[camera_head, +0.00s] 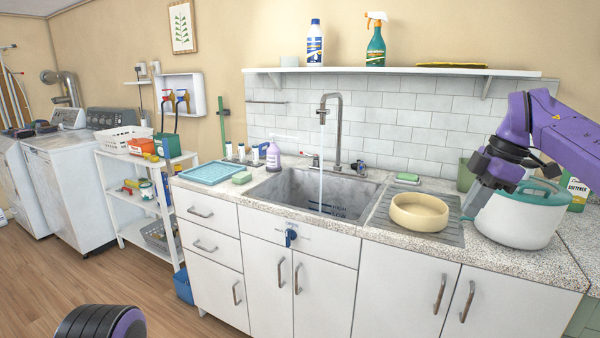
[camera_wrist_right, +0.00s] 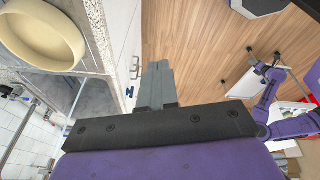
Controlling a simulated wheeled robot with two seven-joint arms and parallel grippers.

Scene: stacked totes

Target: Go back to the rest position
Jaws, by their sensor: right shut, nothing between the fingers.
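My right gripper (camera_head: 474,202) comes in from the right over the counter, in front of the white pot (camera_head: 520,215) with a teal rim and just right of the beige bowl (camera_head: 419,211). In the right wrist view its fingers (camera_wrist_right: 156,84) are together and empty. Whether it touches the pot cannot be told. The bowl stands on the ribbed drainboard and also shows in the wrist view (camera_wrist_right: 40,35). My left gripper is not clear; a purple arm of mine shows small at the right of the wrist view, its end too small to read.
Water runs from the faucet (camera_head: 338,130) into the sink (camera_head: 300,192). A blue tray (camera_head: 209,172), a purple-labelled bottle (camera_head: 273,155) and sponges lie around it. A shelf (camera_head: 390,71) with bottles hangs above. A white rack (camera_head: 135,215) and washers stand left. The wood floor (camera_head: 90,265) is open.

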